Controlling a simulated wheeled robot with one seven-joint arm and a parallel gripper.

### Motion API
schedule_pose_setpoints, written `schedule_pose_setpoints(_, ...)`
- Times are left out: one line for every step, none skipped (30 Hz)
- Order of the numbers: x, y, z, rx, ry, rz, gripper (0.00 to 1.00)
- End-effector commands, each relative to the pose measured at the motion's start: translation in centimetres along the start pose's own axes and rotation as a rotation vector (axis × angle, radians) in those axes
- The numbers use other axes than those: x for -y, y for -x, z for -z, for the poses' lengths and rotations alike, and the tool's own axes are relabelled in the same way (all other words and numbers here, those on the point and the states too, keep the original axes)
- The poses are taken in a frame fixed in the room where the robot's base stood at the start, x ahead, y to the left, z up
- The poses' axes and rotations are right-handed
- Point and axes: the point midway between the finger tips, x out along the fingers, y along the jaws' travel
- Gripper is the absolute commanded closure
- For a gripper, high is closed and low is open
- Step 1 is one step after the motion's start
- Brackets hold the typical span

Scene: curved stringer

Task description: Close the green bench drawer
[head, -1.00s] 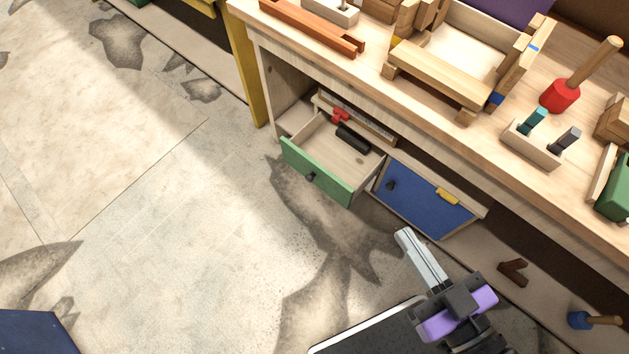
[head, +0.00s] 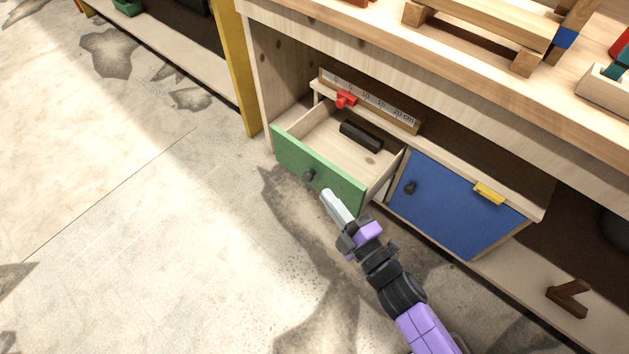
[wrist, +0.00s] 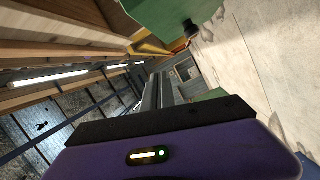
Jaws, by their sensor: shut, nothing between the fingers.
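The green bench drawer (head: 318,174) stands pulled out from under the wooden bench in the head view. It has a dark round knob (head: 309,175) on its front, and a black block (head: 361,136) lies inside. My gripper (head: 327,195) is shut and empty. In the picture its tip is just below and right of the knob, in front of the drawer front; whether it touches cannot be told. In the wrist view the green drawer front (wrist: 165,14) shows at the top with its dark knob (wrist: 191,28), and my gripper's fingers (wrist: 158,92) point away from the camera.
A blue door or drawer front (head: 450,205) with a dark knob is beside the green drawer on the right. A yellow post (head: 240,75) stands left of the bench. A ruler (head: 370,98) with a red piece lies above the drawer. The floor in front is clear.

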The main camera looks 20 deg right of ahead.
Motion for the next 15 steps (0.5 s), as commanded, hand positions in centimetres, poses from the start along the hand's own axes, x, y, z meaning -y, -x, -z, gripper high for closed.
schedule_pose_setpoints(1.4, -0.5, -0.4, -0.005, 0.083, 0.017, 1.0)
schedule_pose_setpoints(1.8, -0.4, -0.5, -0.009, 0.129, 0.028, 1.0)
schedule_pose_setpoints(2.7, 0.0, -0.6, -0.012, 0.18, 0.045, 1.0)
schedule_pose_setpoints(3.1, 0.2, -0.6, -0.016, 0.214, 0.053, 1.0)
schedule_pose_setpoints(3.3, 0.3, -0.6, -0.021, 0.242, 0.056, 1.0)
schedule_pose_setpoints(3.2, 0.2, -0.4, -0.026, 0.271, 0.054, 1.0)
schedule_pose_setpoints(3.1, 0.2, -0.3, -0.029, 0.289, 0.052, 1.0)
schedule_pose_setpoints(3.1, 0.2, -0.3, -0.03, 0.299, 0.05, 1.0)
schedule_pose_setpoints(3.1, 0.1, -0.3, -0.031, 0.31, 0.049, 1.0)
schedule_pose_setpoints(3.1, 0.0, -0.3, -0.031, 0.314, 0.049, 1.0)
schedule_pose_setpoints(3.1, -0.2, -0.3, -0.031, 0.316, 0.048, 1.0)
schedule_pose_setpoints(3.1, -0.6, -0.3, -0.031, 0.317, 0.048, 1.0)
schedule_pose_setpoints(3.2, -0.9, -0.3, -0.032, 0.317, 0.048, 1.0)
schedule_pose_setpoints(3.2, -1.2, -0.3, -0.032, 0.317, 0.048, 1.0)
schedule_pose_setpoints(3.2, -1.9, -0.2, -0.032, 0.317, 0.047, 1.0)
